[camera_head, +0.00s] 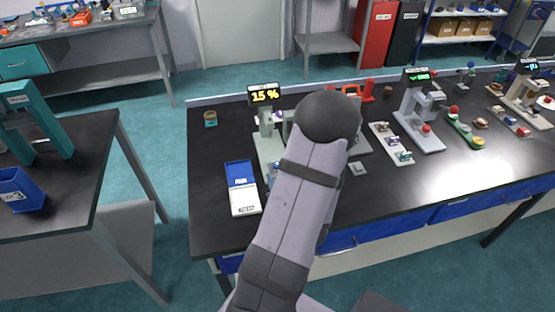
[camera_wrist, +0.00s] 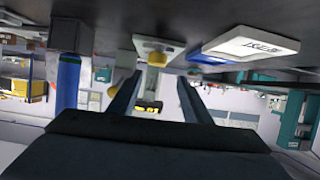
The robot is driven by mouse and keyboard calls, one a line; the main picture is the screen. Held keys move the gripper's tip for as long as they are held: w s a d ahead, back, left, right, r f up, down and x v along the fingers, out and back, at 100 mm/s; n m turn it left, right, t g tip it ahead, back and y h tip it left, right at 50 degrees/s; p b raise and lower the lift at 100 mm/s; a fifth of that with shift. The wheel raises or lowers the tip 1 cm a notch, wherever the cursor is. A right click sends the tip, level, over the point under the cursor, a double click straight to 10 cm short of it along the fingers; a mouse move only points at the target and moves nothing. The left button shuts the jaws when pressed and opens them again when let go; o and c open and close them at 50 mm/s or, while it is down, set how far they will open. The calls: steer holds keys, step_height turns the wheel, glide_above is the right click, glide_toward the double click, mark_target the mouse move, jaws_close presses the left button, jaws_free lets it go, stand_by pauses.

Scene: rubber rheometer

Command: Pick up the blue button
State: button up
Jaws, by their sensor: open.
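In the wrist view, which is upside down, a blue cap on a dark grey cylinder (camera_wrist: 67,82) stands at the left; it looks like the blue button. My gripper (camera_wrist: 159,77) is open and empty, with the cylinder outside its fingers, to their left in the picture. A yellow knob (camera_wrist: 156,59) on a pale base shows between and beyond the fingertips. In the head view my arm covers the gripper and much of the machine with the 15 % display (camera_head: 264,96). A small blue patch (camera_head: 268,171) shows beside my arm, too hidden to identify.
A blue and white tray (camera_head: 241,174) lies left of the machine; its white part also shows in the wrist view (camera_wrist: 250,42). Other small machines (camera_head: 420,112) stand to the right on the black bench. The bench's front left is clear.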

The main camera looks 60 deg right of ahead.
steer(key=shift+s+d+m, duration=0.15)
steer(key=shift+s+m, duration=0.15)
steer(key=shift+s, duration=0.25)
steer(key=shift+x, duration=1.15)
steer(key=shift+w+d+p, duration=0.25)
steer(key=shift+w+p, duration=0.1)
steer(key=shift+p, duration=0.1)
steer(key=shift+p+x, duration=0.8)
steer(key=shift+x, duration=1.35)
steer(key=shift+f, duration=0.15)
jaws_close()
